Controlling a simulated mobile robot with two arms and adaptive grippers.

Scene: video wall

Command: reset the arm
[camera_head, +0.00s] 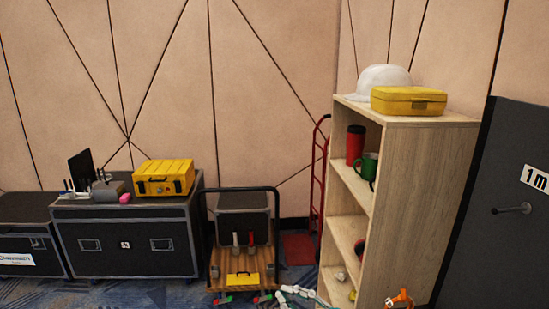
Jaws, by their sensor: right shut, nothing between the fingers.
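My right gripper (400,299) shows only as a small orange and dark piece at the bottom edge, low in front of the wooden shelf's side. It is shut with nothing in it, and it stands clear of the things on the shelf. The rest of it and its arm are cut off by the frame. My left gripper and arm are not in the picture.
A wooden shelf (425,180) stands at right, with a yellow case (409,101) and white helmet (384,80) on top. A dark panel (505,230) is further right. A cart (214,265) and black flight case (125,243) stand left. Small items lie near the cart.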

